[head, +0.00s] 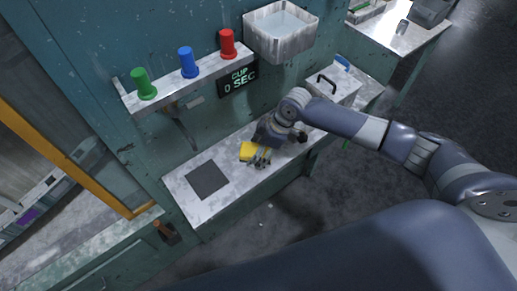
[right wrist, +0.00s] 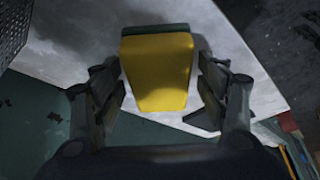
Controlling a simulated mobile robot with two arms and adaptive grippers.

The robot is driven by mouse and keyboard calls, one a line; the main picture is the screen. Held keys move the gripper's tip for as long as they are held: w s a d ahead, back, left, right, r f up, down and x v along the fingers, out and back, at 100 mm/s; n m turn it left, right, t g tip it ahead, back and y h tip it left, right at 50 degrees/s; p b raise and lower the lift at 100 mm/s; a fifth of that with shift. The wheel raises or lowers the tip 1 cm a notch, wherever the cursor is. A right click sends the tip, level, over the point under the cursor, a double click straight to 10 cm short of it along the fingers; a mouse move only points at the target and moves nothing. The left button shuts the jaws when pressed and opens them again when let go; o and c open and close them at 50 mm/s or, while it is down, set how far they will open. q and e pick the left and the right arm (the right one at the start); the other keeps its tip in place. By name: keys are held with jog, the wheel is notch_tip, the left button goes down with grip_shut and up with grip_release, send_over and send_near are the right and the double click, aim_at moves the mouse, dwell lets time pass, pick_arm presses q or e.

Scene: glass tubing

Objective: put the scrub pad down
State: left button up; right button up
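The scrub pad (head: 248,151) is a yellow block on or just above the pale bench top (head: 208,208). In the right wrist view the pad (right wrist: 158,72) has a dark green strip along its far edge. My right gripper (head: 261,158) is low over the bench at the pad. Its fingers (right wrist: 160,88) stand on either side of the pad, with narrow gaps showing at both sides, so it looks open around it. Whether the pad's underside rests fully on the bench is hidden. My left gripper is not in view.
A dark square mat (head: 207,180) lies left of the pad. Green (head: 144,84), blue (head: 188,62) and red (head: 228,44) cups stand on a shelf above. A water basin (head: 281,34) and a white handled box (head: 333,86) are right. The bench's front edge is close.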

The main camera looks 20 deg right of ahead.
jog(key=shift+r, duration=0.2)
jog(key=shift+d+r, duration=0.2)
jog(key=shift+r, duration=0.05)
jog(key=b+v, duration=0.3)
jog(key=v, duration=0.8)
jog(key=shift+s, duration=0.1)
